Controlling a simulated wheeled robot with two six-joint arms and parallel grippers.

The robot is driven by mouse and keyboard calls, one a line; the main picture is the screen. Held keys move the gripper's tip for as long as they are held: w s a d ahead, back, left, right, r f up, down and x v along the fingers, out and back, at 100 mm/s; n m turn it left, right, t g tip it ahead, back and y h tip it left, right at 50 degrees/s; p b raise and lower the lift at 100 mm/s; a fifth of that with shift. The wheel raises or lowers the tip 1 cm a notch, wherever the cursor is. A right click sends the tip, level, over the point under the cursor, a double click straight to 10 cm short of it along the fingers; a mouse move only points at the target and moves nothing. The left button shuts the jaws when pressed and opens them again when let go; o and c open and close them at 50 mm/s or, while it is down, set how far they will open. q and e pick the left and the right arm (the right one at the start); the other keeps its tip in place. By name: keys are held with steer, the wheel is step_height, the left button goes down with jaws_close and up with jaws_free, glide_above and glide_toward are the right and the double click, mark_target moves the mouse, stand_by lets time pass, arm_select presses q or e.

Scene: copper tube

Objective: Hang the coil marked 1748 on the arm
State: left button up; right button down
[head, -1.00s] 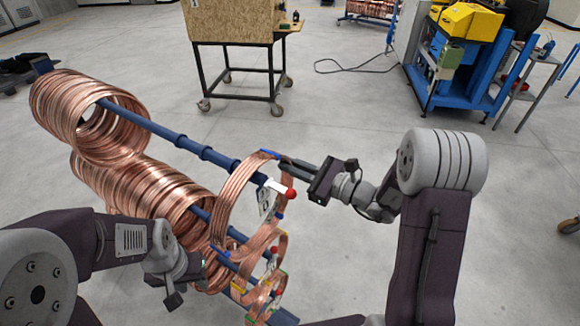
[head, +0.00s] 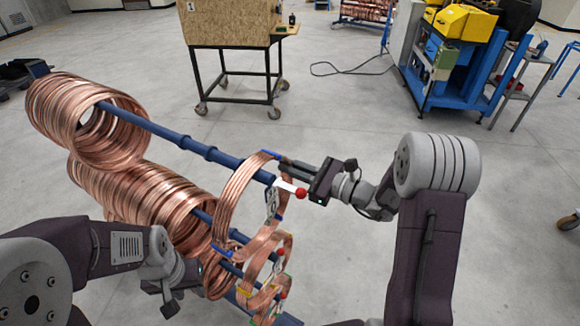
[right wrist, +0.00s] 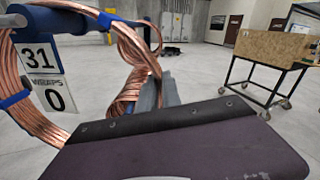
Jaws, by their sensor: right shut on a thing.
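A ring of flat copper tube (head: 237,196) with blue tape bands stands near the tip of the upper blue arm (head: 228,161). It looks to be around the arm, close to the white piece and red ball (head: 301,193) at its end. My right gripper (head: 290,166) is shut on the coil's top edge by a blue band. In the right wrist view the coil (right wrist: 125,42) runs to my fingers, and a tag (right wrist: 42,72) reads "31", "WRAPS", "0". I cannot read 1748 anywhere. My left gripper (head: 172,298) is low at the left; its fingers are unclear.
Thick copper coils (head: 75,115) fill the rear of the upper arm, and more (head: 150,205) hang on the arm below. Smaller taped coils (head: 268,275) crowd beneath the held one. A wheeled table (head: 235,60) and blue machine (head: 455,70) stand beyond open floor.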

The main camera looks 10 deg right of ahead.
steer(key=c, duration=1.5)
jaws_free()
steer(key=shift+o, duration=0.2)
